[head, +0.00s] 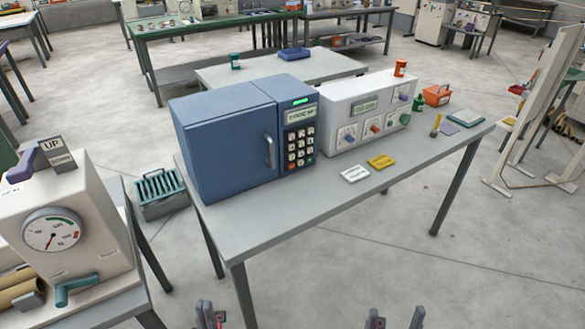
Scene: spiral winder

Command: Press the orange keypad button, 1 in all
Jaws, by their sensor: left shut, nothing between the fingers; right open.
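A blue box-shaped machine (225,147) with a handled door stands on the grey table. Its right front carries a keypad (300,147) with rows of pale keys under a small display. A small orange button (293,165) shows in the keypad's bottom row, at its left; it is tiny in this view. My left gripper (211,318) is shut and empty at the bottom edge, below and in front of the table, well apart from the keypad. My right gripper (396,322) is open and empty at the bottom edge, further right. Both grippers are partly cut off by the frame.
A white control box (352,112) with dials stands right of the blue machine. White (355,174) and yellow (382,161) labels lie on the table front (300,205). A gauge machine (70,225) stands at left. The floor before the table is clear.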

